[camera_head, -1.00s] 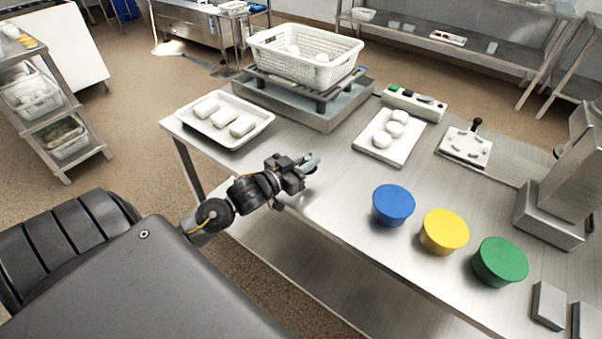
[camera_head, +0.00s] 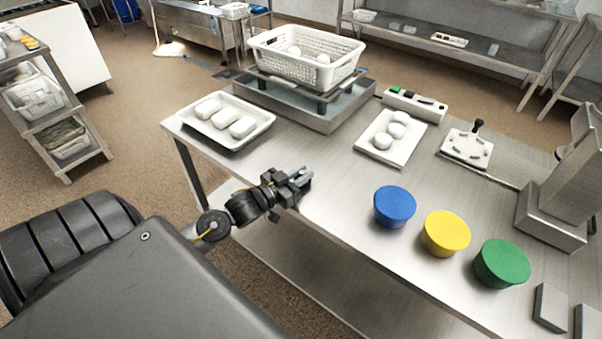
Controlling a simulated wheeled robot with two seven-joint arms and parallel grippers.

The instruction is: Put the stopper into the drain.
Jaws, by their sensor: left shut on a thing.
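My left gripper (camera_head: 297,179) is low over the near left edge of the steel table, its fingers shut on a small grey thing. That thing is mostly hidden by the fingers, and I cannot tell if it is the stopper. A shallow steel basin (camera_head: 349,113) with what looks like water stands behind, beyond the gripper. A rack and a white perforated basket (camera_head: 262,59) with white round items cover much of it. No drain hole shows. My right gripper is not in view.
A white tray (camera_head: 262,112) with white blocks sits at the left. A white board (camera_head: 399,157) with white balls, a control box (camera_head: 424,107) and blue (camera_head: 395,206), yellow (camera_head: 445,233) and green (camera_head: 501,263) round tubs are to the right. The table's middle is clear.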

